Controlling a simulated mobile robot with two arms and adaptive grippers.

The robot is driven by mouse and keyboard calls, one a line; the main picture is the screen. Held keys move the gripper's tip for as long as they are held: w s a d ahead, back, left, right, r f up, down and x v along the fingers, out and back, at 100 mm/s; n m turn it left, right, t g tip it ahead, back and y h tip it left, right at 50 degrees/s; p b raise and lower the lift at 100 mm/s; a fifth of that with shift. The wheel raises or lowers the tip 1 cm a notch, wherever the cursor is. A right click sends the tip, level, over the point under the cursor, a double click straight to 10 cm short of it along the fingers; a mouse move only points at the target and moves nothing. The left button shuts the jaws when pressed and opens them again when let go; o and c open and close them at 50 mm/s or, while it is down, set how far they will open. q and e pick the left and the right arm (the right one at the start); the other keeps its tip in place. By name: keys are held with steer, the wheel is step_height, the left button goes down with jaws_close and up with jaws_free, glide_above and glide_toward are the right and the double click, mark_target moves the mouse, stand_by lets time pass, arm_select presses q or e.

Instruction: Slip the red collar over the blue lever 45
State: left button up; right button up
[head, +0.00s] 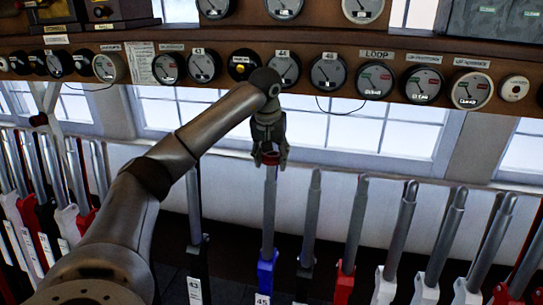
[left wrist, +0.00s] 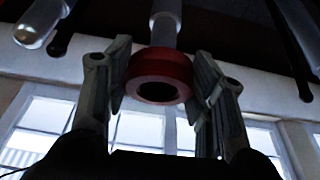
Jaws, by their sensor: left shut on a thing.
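My left gripper (head: 270,160) points down over the top of lever 45, shut on the red collar (head: 270,157). In the left wrist view the collar (left wrist: 160,75) sits between the two fingers (left wrist: 158,90), its dark hole partly showing. Lever 45 (head: 269,215) has a grey metal shaft and a blue lower part (head: 266,274) with a "45" plate. Its shaft (left wrist: 166,25) meets the collar's far side in the wrist view. The lever's tip is hidden there, and I cannot tell whether it is inside the ring. My right gripper is not in view.
Grey-shafted lever 43 (head: 194,215) stands to the left, and another dark-based lever (head: 312,215) is close on the right. Several red and white levers stand farther along both sides. A wooden shelf with round dials (head: 327,72) runs above the gripper; windows (head: 350,128) lie behind.

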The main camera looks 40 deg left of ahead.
arm_select(q)
steer(key=shift+s+d+f+b, duration=0.1)
steer(key=shift+s+f+b, duration=0.1)
steer(key=shift+f+b, duration=0.65)
steer(key=shift+s+d+f+b, duration=0.15)
steer(key=shift+f+b, duration=0.2)
steer(key=shift+f, duration=0.9)
steer(key=o, duration=1)
steer(key=shift+o, duration=0.2)
steer(key=shift+o, duration=0.8)
